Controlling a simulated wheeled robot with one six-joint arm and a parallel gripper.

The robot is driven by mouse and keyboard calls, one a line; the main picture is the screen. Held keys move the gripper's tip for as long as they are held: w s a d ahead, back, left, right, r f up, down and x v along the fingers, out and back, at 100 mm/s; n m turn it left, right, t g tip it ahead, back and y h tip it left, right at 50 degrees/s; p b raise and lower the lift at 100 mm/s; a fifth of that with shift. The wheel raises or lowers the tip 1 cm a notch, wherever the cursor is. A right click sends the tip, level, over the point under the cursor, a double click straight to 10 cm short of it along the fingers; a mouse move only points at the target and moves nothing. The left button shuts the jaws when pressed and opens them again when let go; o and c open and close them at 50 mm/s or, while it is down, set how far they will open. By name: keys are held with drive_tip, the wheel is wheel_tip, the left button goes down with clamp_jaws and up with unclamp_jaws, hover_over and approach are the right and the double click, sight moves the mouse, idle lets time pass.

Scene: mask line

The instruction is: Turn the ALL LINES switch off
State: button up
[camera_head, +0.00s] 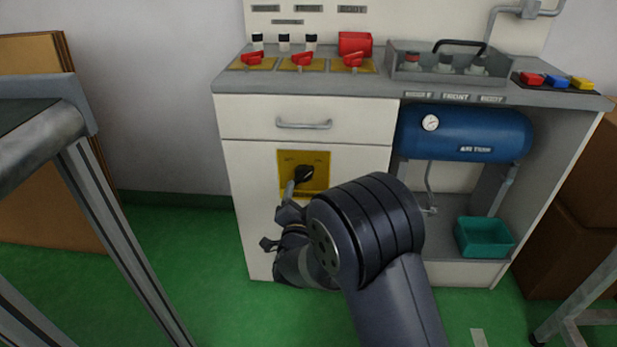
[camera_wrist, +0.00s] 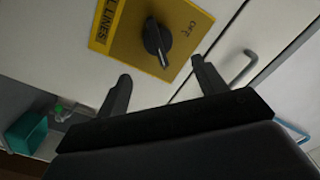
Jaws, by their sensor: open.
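The ALL LINES switch is a black rotary knob (camera_head: 304,174) on a yellow plate (camera_head: 323,184) on the white cabinet front, below the drawer. In the wrist view the knob (camera_wrist: 154,38) is tilted, with a pale mark at its end nearest my gripper. The OFF marking is right of the knob on the yellow plate (camera_wrist: 185,18); the LINES label is on its left edge. My gripper (camera_wrist: 161,70) is open and empty, with its fingers apart and the knob in line between them. In the head view my gripper (camera_head: 278,217) is low and left of the knob; my arm hides part of the cabinet.
A drawer handle (camera_head: 304,124) sticks out above the switch. Red valve handles (camera_head: 302,60) and a grey tray (camera_head: 405,75) are on the countertop. A blue air tank (camera_head: 480,134) and teal bin (camera_head: 484,238) are at the right. A metal-framed table (camera_head: 75,120) stands at the left.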

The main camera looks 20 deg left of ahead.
sight(305, 177)
drive_tip(key=b+x, duration=0.1)
drive_tip(key=x, duration=0.7)
drive_tip(key=shift+w+b, duration=0.4)
drive_tip(key=c, duration=1)
